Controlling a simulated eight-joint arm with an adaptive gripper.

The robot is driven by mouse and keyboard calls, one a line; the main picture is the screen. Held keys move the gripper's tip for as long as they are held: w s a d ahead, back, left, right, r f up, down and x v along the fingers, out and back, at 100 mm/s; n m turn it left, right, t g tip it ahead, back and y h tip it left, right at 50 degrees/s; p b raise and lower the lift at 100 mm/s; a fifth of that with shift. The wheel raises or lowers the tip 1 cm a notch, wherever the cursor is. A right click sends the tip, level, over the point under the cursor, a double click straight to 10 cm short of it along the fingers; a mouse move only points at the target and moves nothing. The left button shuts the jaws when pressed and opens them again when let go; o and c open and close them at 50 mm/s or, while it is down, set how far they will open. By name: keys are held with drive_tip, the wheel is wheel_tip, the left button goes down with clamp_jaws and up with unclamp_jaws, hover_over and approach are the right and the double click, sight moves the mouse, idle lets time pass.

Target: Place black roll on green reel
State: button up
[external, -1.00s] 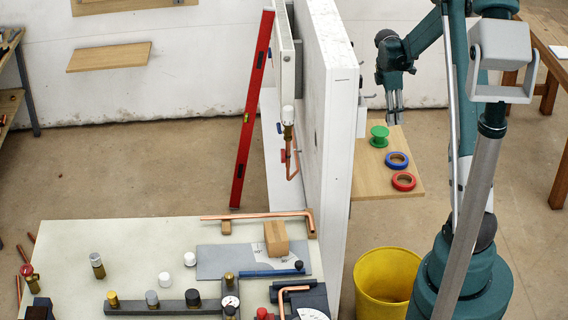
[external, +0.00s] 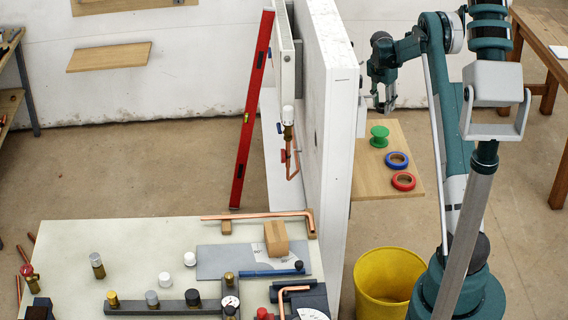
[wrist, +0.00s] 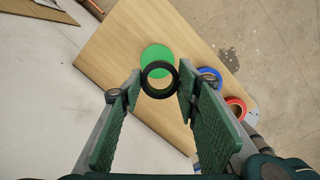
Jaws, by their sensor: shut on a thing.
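The black roll (wrist: 147,87) is between the fingertips of my gripper (wrist: 158,82), which is shut on it in the wrist view. In that view the roll overlaps the near edge of the green reel (wrist: 155,55), and the gap between them cannot be told there. In the external view the green reel (external: 379,137) stands on a wooden board. My gripper (external: 384,108) is above the board, a little above the reel. The black roll is too small to make out in the external view.
A blue roll (external: 396,160) and a red roll (external: 403,181) lie on the wooden board (external: 375,183) near the reel. The white wall panel (external: 335,130) stands close on the left. A yellow bucket (external: 388,280) is on the floor below.

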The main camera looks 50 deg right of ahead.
drive_tip(key=shift+w+d+f, duration=0.25)
drive_tip(key=shift+w+d, duration=0.1)
drive_tip(key=shift+d, duration=0.15)
drive_tip(key=shift+f, duration=0.1)
hover_over(380, 130)
drive_tip(key=shift+s+a+f, duration=0.1)
drive_tip(key=shift+a+f, duration=0.05)
drive_tip(key=shift+f, duration=1.4)
drive_tip(key=shift+s+a+f, duration=0.1)
drive_tip(key=shift+a+f, duration=0.05)
drive_tip(key=shift+f, duration=1.35)
drive_tip(key=shift+f, duration=1.85)
drive_tip(key=shift+f, duration=0.15)
drive_tip(key=o, duration=0.8)
drive_tip(key=shift+c, duration=0.2)
